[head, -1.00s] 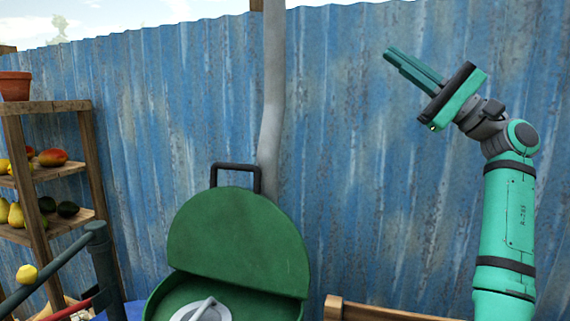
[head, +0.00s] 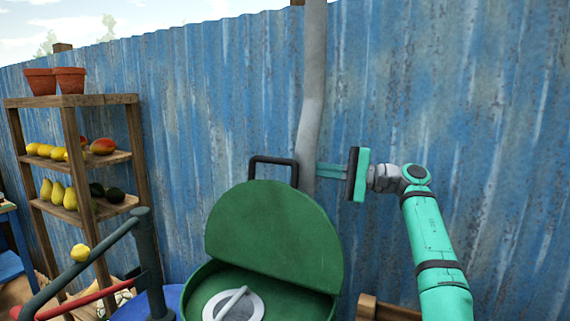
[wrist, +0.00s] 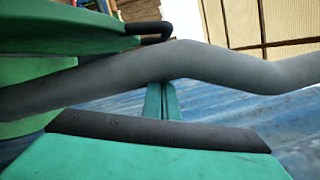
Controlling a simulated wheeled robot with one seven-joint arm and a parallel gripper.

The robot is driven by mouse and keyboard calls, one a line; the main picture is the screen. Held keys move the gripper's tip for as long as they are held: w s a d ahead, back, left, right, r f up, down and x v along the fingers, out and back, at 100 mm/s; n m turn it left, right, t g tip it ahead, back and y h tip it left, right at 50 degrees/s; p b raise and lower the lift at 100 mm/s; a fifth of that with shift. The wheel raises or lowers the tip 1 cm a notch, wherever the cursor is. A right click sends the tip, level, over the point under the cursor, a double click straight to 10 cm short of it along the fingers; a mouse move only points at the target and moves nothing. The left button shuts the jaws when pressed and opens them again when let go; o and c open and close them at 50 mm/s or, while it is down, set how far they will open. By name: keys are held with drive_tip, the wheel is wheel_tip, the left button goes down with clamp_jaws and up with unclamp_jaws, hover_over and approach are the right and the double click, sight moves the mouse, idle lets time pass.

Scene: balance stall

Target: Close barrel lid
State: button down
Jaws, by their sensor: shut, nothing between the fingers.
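The green barrel (head: 196,297) stands at the bottom middle of the head view. Its half-round lid (head: 275,235) is tilted up, leaving the front of the top open. A dark handle (head: 274,160) rises at the lid's upper edge; it also shows in the wrist view (wrist: 150,28). My gripper (head: 318,170) is shut and empty, pointing left, just right of the handle in the picture. In the wrist view my fingers (wrist: 161,88) end at a grey pipe, which hides their tips. I cannot tell whether they touch it.
The grey pipe (head: 312,85) runs upright behind the lid, along a blue corrugated wall (head: 450,100). A wooden shelf (head: 95,100) with fruit and pots stands at the left. A dark rail (head: 95,255) is left of the barrel. A wooden piece (head: 385,310) is at the lower right.

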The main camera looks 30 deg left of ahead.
sight(286, 163)
drive_tip(key=shift+s+a+r, duration=0.35)
drive_tip(key=shift+s+a, duration=0.3)
drive_tip(key=shift+s, duration=0.15)
drive_tip(key=shift+s+a+r, duration=0.3)
drive_tip(key=shift+s+a, duration=0.3)
drive_tip(key=shift+s, duration=0.25)
drive_tip(key=shift+s+a+r, duration=0.35)
drive_tip(key=shift+s+a, duration=0.3)
drive_tip(key=shift+s, duration=0.15)
drive_tip(key=shift+d, duration=0.1)
